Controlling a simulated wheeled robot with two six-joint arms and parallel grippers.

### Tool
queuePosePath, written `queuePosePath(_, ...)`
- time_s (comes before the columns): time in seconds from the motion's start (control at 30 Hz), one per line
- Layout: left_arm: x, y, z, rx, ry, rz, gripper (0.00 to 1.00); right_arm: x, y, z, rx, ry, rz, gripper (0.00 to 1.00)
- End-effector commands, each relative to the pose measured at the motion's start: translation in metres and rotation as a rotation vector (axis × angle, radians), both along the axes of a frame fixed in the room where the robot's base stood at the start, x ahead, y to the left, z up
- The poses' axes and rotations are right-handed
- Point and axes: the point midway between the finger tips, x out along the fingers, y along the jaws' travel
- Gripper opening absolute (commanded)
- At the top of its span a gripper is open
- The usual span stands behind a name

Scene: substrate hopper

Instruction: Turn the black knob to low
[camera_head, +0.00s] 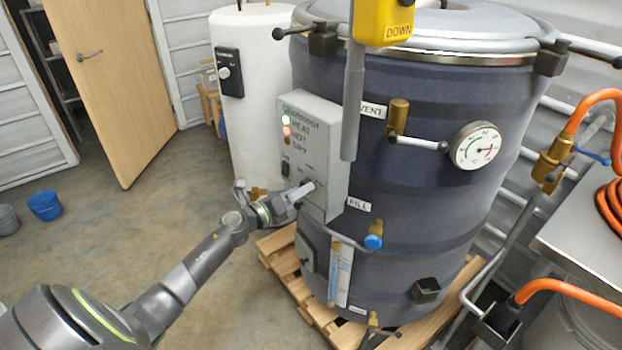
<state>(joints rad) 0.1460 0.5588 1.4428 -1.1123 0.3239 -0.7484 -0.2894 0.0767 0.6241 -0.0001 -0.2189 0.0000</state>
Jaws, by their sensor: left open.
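A grey control box (318,140) with small lights and printed labels is mounted on the front of the large dark blue tank (420,110). My left gripper (304,190) reaches in from the lower left to the lower part of this box's front face. Its fingers are open at the panel, close to small printed marks. I cannot make out the black knob; the fingers cover the spot in front of them. I cannot tell whether they touch anything. A small black switch (285,169) sits on the panel just above and left of the fingers. My right gripper is not in view.
A yellow pendant (384,22) marked DOWN hangs in front of the tank, above right of the box. A gauge (477,146) and a blue-handled valve (373,241) stick out right of it. A white tank (255,150) stands behind.

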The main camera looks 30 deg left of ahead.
Motion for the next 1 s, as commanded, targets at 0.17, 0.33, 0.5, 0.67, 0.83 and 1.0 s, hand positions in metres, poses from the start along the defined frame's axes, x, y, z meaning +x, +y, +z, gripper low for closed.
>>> queuePosePath(0.17,0.0,-0.003,0.0,0.0,0.001,0.003,0.59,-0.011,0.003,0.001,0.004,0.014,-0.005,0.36)
queuePosePath(0.33,0.0,-0.003,-0.001,0.0,0.0,0.004,0.59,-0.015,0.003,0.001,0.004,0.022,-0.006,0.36)
queuePosePath(0.5,0.0,-0.003,0.0,0.0,0.0,0.004,0.5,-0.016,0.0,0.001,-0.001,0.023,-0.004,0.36)
queuePosePath(0.67,0.0,-0.003,0.0,0.0,0.0,0.004,0.29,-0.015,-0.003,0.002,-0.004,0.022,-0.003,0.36)
queuePosePath(0.83,0.0,-0.003,0.0,0.0,0.0,0.004,0.15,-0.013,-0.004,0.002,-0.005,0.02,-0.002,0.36)
queuePosePath(1.0,0.0,-0.003,0.0,-0.017,0.006,0.004,0.15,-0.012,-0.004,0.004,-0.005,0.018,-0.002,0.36)
